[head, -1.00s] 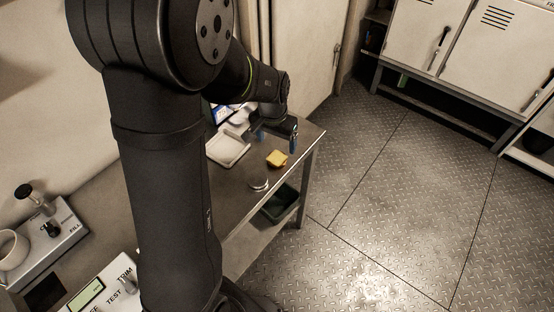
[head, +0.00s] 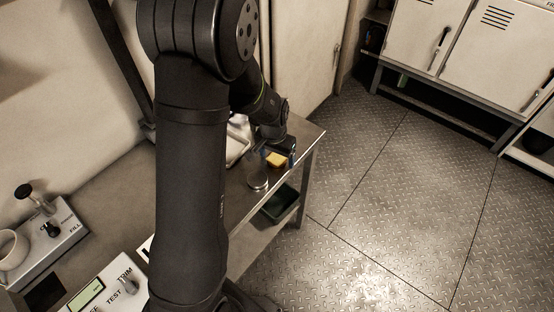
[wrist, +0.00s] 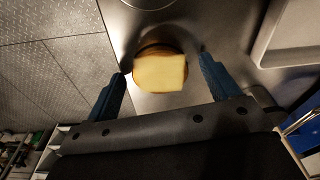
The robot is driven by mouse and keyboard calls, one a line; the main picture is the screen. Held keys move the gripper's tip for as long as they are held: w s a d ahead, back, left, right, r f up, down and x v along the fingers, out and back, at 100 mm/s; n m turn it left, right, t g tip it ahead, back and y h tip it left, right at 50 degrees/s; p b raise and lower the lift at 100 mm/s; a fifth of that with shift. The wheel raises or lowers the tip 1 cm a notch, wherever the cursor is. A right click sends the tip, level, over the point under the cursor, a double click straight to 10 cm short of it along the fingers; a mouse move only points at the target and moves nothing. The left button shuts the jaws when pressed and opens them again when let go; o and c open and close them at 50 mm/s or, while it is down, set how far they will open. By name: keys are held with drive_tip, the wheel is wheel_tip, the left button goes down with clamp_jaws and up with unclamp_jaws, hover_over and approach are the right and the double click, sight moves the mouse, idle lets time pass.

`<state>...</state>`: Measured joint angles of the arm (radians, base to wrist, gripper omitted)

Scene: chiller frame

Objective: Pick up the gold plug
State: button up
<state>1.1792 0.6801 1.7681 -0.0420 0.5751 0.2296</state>
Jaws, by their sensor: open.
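The gold plug (head: 277,159) is a small yellow-gold block with rounded edges on the metal table, near its right edge. In the wrist view the gold plug (wrist: 160,73) sits between the two blue fingertips, with a dark shadow along its far side. My gripper (wrist: 162,68) is open, one finger on each side of the plug, with a gap showing on both sides. In the head view my gripper (head: 275,155) is over the plug and partly hides it. I cannot tell how far the fingertips are above the table.
A round metal dish (head: 258,183) stands close in front of the plug. A pale tray (head: 238,149) lies to the left, partly behind my arm. A dark green bin (head: 280,205) is on the shelf below. The table's right edge (head: 311,150) is close by.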

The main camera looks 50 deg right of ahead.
drive_tip(key=c, duration=1.3)
drive_tip(key=shift+c, duration=0.8)
drive_tip(key=shift+r, duration=0.15)
